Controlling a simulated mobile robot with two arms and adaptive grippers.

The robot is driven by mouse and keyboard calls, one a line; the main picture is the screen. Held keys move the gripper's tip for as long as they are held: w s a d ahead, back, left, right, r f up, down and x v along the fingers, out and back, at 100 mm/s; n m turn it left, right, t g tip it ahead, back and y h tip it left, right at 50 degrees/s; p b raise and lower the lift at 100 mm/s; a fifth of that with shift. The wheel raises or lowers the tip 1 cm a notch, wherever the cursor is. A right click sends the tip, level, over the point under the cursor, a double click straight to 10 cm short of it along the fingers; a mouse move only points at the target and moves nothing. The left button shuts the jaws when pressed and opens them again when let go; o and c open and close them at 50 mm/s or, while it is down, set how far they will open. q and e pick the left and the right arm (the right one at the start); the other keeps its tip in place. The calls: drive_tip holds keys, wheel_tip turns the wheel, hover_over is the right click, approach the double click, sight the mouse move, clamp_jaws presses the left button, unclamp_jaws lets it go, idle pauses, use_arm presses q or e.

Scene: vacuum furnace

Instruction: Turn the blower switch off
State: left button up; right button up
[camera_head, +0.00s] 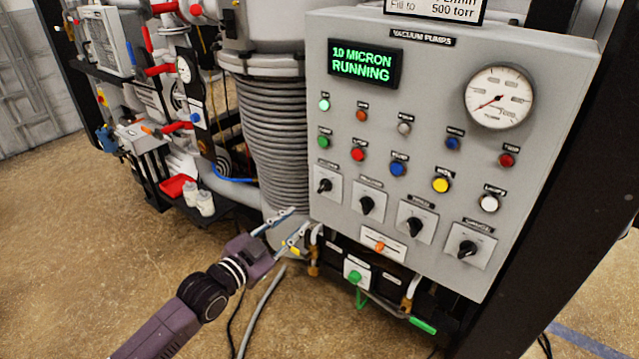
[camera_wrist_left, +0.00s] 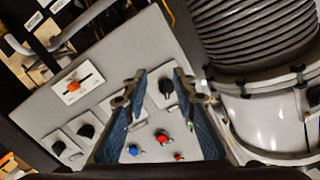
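The grey vacuum pumps panel (camera_head: 450,95) carries a row of black rotary switches on pale plates. These are the leftmost switch (camera_head: 324,186), the second (camera_head: 367,204), the third (camera_head: 415,227) and the rightmost (camera_head: 467,248). Their labels are too small to read, so I cannot tell which is the blower's. My left gripper (camera_head: 292,224) is open and empty, left of and below the leftmost switch, apart from it. In the left wrist view the open left gripper (camera_wrist_left: 157,90) has one black switch (camera_wrist_left: 167,88) showing between its fingers, near the right finger. My right gripper is not in view.
A display (camera_head: 364,65) reads "10 MICRON RUNNING". A gauge (camera_head: 499,97) and several coloured buttons sit above the switches. A ribbed column (camera_head: 270,135) stands close left of the panel. An orange-handled switch (camera_head: 379,246), pipes and green handles (camera_head: 422,325) are below. Floor is open at left.

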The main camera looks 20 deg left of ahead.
use_arm(q)
drive_tip(key=m+h, duration=0.1)
approach(321, 189)
drive_tip(key=shift+t, duration=0.3)
drive_tip(key=p+x, duration=0.1)
drive_tip(key=x, duration=0.6)
drive_tip(key=shift+w+d+f+p, duration=0.15)
drive_tip(key=shift+w+d+p, duration=0.1)
drive_tip(key=shift+p, duration=0.1)
drive_tip(key=shift+w, duration=0.45)
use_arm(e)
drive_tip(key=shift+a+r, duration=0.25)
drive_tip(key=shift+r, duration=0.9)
use_arm(q)
clamp_jaws()
